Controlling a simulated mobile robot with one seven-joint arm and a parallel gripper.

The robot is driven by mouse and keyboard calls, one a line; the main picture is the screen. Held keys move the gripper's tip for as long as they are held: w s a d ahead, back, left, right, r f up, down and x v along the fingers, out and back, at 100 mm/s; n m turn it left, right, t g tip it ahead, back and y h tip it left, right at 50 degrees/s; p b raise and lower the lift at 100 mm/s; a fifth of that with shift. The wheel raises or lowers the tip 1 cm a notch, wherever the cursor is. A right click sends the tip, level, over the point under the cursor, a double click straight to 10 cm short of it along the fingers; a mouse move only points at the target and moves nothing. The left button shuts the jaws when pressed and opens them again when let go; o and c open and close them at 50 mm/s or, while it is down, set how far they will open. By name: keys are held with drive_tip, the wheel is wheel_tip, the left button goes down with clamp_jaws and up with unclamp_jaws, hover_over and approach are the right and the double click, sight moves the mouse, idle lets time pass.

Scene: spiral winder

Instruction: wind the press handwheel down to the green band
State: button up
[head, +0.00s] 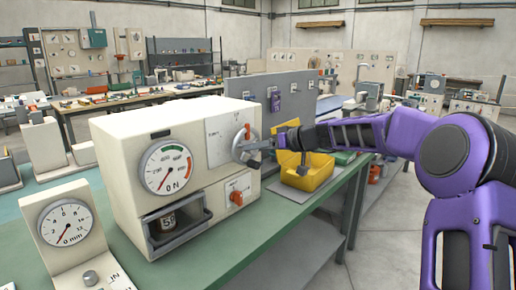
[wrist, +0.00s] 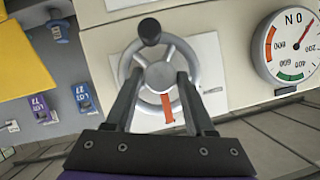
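The cream press (head: 140,150) stands on the green bench. Its handwheel (head: 243,143) is on the right part of the front face.
A second dial gauge (head: 67,222) stands left of the press. An orange switch (head: 236,198) sits below the handwheel. A yellow bin (head: 308,174) lies to the right, close under my arm. A grey panel with tags (head: 276,101) stands behind. A jar (head: 168,221) sits in the press opening.

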clamp_jaws()
drive_tip(key=shift+g, duration=0.3)
